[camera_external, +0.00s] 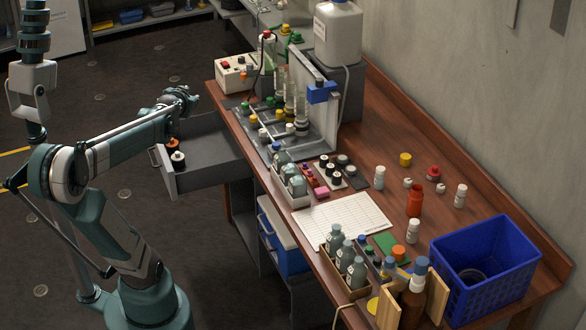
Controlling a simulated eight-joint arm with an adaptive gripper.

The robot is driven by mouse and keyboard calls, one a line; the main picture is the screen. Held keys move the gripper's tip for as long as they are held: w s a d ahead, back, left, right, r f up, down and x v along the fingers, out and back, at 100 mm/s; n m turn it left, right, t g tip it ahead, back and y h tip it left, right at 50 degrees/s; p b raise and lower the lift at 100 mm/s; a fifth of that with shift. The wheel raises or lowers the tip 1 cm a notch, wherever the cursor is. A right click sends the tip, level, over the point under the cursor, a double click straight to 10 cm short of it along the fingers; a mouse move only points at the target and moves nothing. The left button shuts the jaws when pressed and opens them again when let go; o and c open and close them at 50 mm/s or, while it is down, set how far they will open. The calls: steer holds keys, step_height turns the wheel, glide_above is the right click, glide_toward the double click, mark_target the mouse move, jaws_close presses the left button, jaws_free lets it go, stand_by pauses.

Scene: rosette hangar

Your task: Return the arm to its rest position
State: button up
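My arm rises at the left of the view, and its forearm reaches right toward the workbench. My gripper (184,99) appears at the end of it, left of the bench's far part and above the open grey drawer (203,178). The gripper is small and dark here, and its fingers overlap in the view. I cannot tell whether it is open or shut, and I see no object clearly held in it. Two dark bottles, one with an orange cap (172,145) and one with a white cap (178,158), stand at the drawer's left end.
The wooden bench (345,285) carries a bottle rack, a blue crate (484,268), a paper sheet (343,222), loose bottles and a white jug (338,32). The open drawer juts out toward my arm. The dark floor (130,70) behind the arm is mostly clear.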

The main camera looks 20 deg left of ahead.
steer(key=s+d+f+g+h, duration=0.2)
steer(key=s+d+f, duration=0.5)
steer(key=s, duration=0.3)
steer(key=s+d+f+g+h, duration=0.2)
steer(key=s+d+f+g, duration=0.1)
steer(key=s+d+f, duration=0.4)
steer(key=s+d, duration=0.1)
steer(key=s, duration=0.2)
steer(key=shift+s+d+p, duration=0.2)
steer(key=shift+p, duration=0.1)
